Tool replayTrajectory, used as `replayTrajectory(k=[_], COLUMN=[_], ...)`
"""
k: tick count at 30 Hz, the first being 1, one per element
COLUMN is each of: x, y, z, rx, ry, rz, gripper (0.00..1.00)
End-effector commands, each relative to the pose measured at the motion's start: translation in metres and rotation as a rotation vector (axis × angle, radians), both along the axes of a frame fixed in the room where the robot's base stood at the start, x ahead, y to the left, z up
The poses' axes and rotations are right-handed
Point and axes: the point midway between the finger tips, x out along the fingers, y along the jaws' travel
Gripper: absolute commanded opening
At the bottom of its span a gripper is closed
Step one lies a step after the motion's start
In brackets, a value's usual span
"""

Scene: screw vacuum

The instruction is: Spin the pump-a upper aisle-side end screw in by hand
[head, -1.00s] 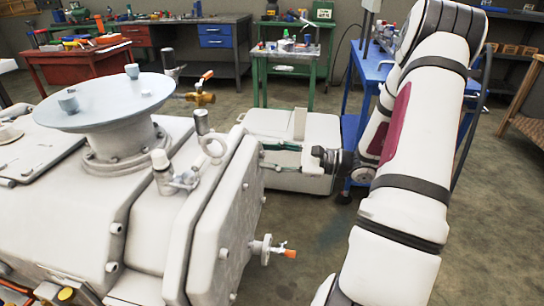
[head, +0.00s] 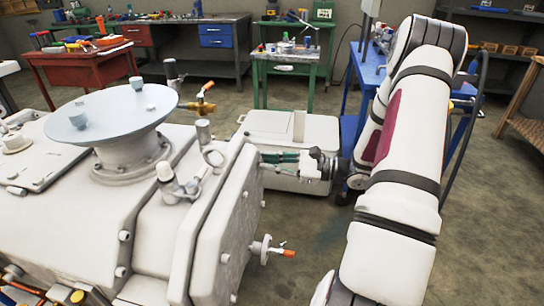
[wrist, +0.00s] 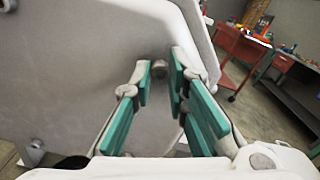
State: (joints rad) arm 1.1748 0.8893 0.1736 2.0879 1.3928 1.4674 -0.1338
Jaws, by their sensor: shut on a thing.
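The pump (head: 140,235) is a large pale grey casting with a flat end cover facing the aisle, and this end cover (head: 222,225) also fills the left of the wrist view (wrist: 90,75). The end screw (wrist: 159,67) is a small grey head at the cover's upper part, between my fingertips. My gripper (wrist: 162,76) has green pads and is shut on the screw. In the head view my gripper (head: 264,157) reaches the cover's upper edge from the right, and the screw there is hidden. How deep the screw sits cannot be told.
A valve with an orange tip (head: 288,253) sticks out low from the cover. A pale round flange (head: 112,112) tops the pump. A pale box (head: 290,130) stands behind my gripper. A blue cart (head: 362,75) stands behind my arm. Open floor lies right of the pump.

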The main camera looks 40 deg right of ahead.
Motion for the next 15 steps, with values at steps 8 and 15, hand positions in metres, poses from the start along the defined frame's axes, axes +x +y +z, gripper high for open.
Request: replayTrajectory(k=[8, 15], x=[-0.0011, -0.0012], y=[-0.0005, -0.0011], z=[0.0028, 0.0021], rx=[0.206, 0.387], ry=[0.164, 0.304], rz=[0.000, 0.000], gripper=[0.00, 0.00])
